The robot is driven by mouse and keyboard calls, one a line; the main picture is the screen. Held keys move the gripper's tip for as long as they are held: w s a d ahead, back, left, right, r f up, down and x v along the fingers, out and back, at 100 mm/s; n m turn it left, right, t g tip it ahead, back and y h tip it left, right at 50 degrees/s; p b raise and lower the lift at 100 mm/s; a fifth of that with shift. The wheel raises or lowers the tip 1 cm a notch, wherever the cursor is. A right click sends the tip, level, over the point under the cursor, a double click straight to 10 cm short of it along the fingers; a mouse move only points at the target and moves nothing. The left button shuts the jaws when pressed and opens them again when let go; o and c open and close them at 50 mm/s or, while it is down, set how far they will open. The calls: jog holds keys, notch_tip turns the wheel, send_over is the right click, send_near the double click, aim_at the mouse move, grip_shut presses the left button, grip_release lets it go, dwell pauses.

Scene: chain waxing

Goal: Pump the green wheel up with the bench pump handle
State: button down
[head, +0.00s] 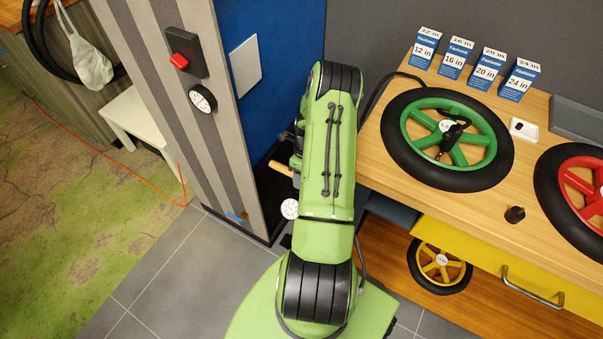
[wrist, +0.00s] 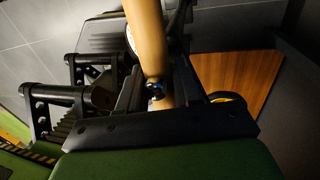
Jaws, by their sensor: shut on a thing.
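The green wheel (head: 484,172) with a black tyre lies flat on the wooden bench. A black pump head (head: 452,132) with a brass-coloured part rests over its spokes near the hub; I cannot tell whether it is fixed to the valve. The tan pump handle (head: 281,168) sticks out left of my arm, low beside the bench, above a white gauge (head: 290,208). In the wrist view the handle (wrist: 147,40) runs between my fingers, and my gripper (wrist: 152,88) is shut on it. In the head view my arm hides most of the gripper and the pump body.
A red wheel (head: 570,190) lies right on the bench; a yellow wheel (head: 441,262) stands below. Several blue-white size boxes (head: 487,70) line the back. A black hose (head: 372,98) runs along the bench's left edge. A striped pillar (head: 190,125) with a red button (head: 180,61) stands left.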

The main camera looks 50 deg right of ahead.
jog(key=shift+s+a+f, duration=0.2)
jog(key=shift+f, duration=0.45)
jog(key=c, duration=1)
grip_release()
jog(key=shift+o, duration=0.6)
jog(key=shift+w+d+f, duration=0.1)
jog(key=shift+w+d, duration=0.05)
jog(key=shift+r, duration=0.25)
jog(key=d+r+p, duration=0.3)
jog(key=r, duration=1.2)
jog(key=shift+w, duration=0.15)
jog(key=shift+r, duration=0.1)
